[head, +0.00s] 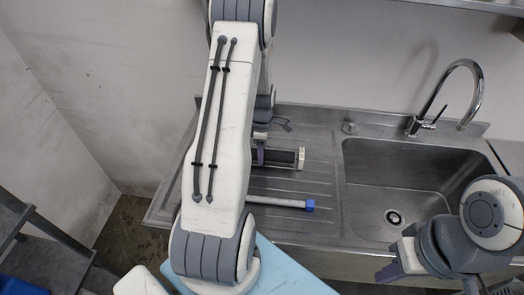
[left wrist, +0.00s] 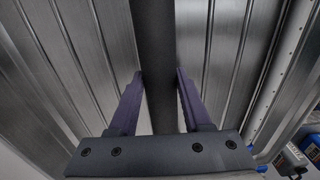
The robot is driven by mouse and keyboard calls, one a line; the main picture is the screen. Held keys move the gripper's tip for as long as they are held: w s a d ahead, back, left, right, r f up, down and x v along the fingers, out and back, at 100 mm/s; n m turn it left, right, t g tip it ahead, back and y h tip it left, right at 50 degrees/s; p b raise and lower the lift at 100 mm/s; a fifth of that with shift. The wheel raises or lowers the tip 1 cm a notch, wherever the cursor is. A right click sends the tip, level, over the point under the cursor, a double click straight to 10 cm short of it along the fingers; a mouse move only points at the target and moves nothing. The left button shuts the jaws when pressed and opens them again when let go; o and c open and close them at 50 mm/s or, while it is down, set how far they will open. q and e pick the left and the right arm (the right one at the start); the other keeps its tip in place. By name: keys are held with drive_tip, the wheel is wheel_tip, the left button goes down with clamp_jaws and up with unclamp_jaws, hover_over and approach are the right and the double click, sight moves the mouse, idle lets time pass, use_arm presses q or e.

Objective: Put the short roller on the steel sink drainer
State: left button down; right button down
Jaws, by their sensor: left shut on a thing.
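A black roller (head: 278,156) with a pale end piece lies across the ribbed steel sink drainer (head: 322,180) in the head view. Its left part is hidden by my left arm. My left gripper (head: 259,152) is over it, mostly covered by the arm. In the left wrist view, the purple fingers of my left gripper (left wrist: 160,88) stand on both sides of the black roller (left wrist: 155,50), with the drainer's ribs close beneath. Whether the roller touches the drainer is hard to tell. My right gripper (head: 393,266) is low at the right, in front of the sink, apart from the roller.
A grey tube with a blue end (head: 280,202) lies on the drainer, nearer the front. The sink basin (head: 385,175) and tap (head: 450,95) are to the right. A wall stands behind. A dark rack (head: 40,230) is at the lower left.

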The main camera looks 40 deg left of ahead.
use_arm(q)
drive_tip(key=shift+f, duration=0.1)
drive_tip(key=shift+c, duration=1.7)
unclamp_jaws()
